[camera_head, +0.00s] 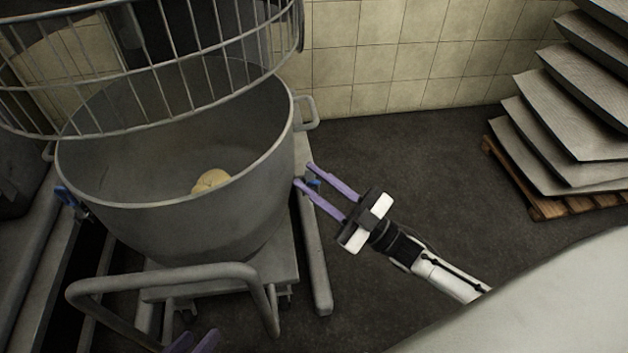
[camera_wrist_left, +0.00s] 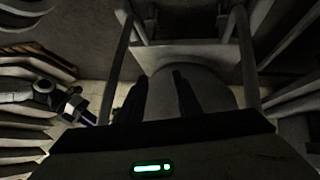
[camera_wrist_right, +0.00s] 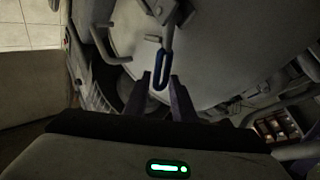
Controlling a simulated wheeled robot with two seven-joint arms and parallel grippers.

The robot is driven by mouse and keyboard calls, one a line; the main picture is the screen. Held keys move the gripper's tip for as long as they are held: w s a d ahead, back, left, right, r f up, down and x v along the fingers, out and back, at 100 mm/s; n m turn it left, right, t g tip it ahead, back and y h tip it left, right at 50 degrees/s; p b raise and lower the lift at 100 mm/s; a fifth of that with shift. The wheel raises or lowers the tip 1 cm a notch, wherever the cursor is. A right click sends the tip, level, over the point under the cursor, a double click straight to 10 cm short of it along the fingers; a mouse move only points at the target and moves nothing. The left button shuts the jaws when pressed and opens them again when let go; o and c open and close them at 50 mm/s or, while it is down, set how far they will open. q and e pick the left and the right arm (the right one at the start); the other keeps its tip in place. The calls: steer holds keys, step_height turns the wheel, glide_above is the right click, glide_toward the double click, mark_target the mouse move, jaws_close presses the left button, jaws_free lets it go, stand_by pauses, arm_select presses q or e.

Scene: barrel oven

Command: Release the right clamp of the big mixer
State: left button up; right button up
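The big mixer's grey bowl (camera_head: 180,215) holds a pale lump of dough (camera_head: 211,181). The right clamp (camera_head: 314,184) is a small blue handle at the bowl's right side. In the right wrist view its blue loop (camera_wrist_right: 161,70) hangs down, with its lower end between my fingertips. My right gripper (camera_head: 303,175) is open, its purple fingers apart on either side of the handle; I cannot tell whether they touch it. My left gripper (camera_head: 192,342) shows only partly at the bottom edge of the head view. Its fingers (camera_wrist_left: 160,85) are apart and empty in the left wrist view.
A wire guard (camera_head: 150,70) is over the bowl. A bent grey tube handle (camera_head: 170,275) stands in front of it, near my left gripper. Another blue clamp (camera_head: 67,197) is at the bowl's left. Stacked sacks on a wooden pallet (camera_head: 575,205) stand right. The floor between is clear.

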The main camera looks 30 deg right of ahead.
steer(key=shift+s, duration=0.1)
steer(key=v, duration=1)
steer(key=shift+p, duration=0.35)
steer(key=shift+f, duration=0.1)
